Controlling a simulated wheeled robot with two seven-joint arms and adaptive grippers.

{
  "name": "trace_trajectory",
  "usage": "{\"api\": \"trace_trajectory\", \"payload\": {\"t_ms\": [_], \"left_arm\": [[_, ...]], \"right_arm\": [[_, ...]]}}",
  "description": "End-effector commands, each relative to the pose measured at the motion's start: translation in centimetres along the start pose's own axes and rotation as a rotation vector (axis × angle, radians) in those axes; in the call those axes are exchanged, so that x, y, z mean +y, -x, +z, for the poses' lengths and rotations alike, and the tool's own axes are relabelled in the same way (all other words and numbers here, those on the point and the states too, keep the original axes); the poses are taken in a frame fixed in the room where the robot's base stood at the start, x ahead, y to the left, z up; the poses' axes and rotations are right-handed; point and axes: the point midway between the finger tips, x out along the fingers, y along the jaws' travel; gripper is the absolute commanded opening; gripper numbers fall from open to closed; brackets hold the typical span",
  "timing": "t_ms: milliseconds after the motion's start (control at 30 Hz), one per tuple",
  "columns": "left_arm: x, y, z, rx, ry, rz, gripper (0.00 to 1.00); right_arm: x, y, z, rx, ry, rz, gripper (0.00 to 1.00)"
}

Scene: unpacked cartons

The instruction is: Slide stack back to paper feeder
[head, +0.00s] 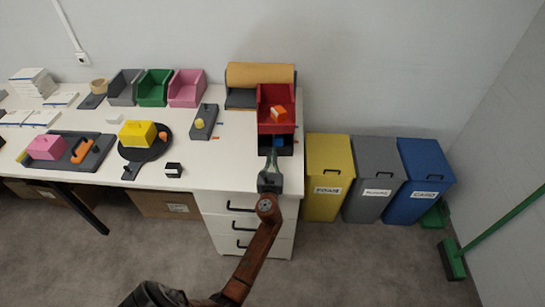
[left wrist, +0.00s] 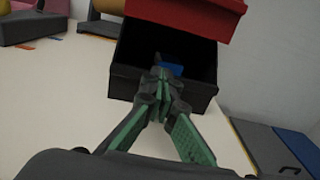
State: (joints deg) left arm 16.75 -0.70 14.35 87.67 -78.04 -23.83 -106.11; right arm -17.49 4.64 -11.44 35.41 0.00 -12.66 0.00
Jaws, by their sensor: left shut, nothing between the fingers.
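A stack of a red bin (head: 262,122) on a black bin (head: 262,142) stands at the right end of the table, in front of the paper feeder (head: 242,98) with its brown roll (head: 262,75). An orange block (head: 279,113) lies in the red bin and a blue thing (head: 279,141) shows in the black one. In the left wrist view, the red bin (left wrist: 195,14) sits above the black bin (left wrist: 203,93). My left gripper (head: 272,153) is shut and empty, its fingertips (left wrist: 160,72) at the black bin's near side; contact cannot be told. My right gripper is out of view.
Pink, green and grey bins (head: 154,88) stand at the back, left of the feeder. A grey device (head: 203,122) and a yellow block (head: 138,133) lie farther left. The table is clear just left of the stack. Yellow, grey and blue floor bins (head: 376,178) stand right.

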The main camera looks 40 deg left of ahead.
Motion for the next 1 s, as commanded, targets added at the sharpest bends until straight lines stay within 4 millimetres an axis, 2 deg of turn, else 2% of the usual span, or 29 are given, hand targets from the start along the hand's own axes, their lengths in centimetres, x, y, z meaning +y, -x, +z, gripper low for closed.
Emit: {"api": "trace_trajectory", "payload": {"t_ms": [33,200,367,767,867,1000], "left_arm": [[0.0,-1.2,0.2,-0.004,-0.004,-0.001,0.00],[-0.2,-4.7,0.1,-0.003,-0.004,-0.002,0.00],[-0.1,-6.3,0.1,-0.001,-0.001,0.000,0.00],[-0.1,-6.2,0.1,-0.001,0.000,0.000,0.00],[-0.2,-5.6,0.2,0.000,-0.001,-0.001,0.00],[-0.6,-3.7,0.4,0.000,0.001,-0.003,0.00]], "right_arm": [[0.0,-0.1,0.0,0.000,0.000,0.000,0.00],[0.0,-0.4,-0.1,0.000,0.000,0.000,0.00],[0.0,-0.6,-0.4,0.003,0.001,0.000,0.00],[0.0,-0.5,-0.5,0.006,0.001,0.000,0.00],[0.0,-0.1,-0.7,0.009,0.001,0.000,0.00],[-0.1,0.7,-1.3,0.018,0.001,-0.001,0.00]]}}
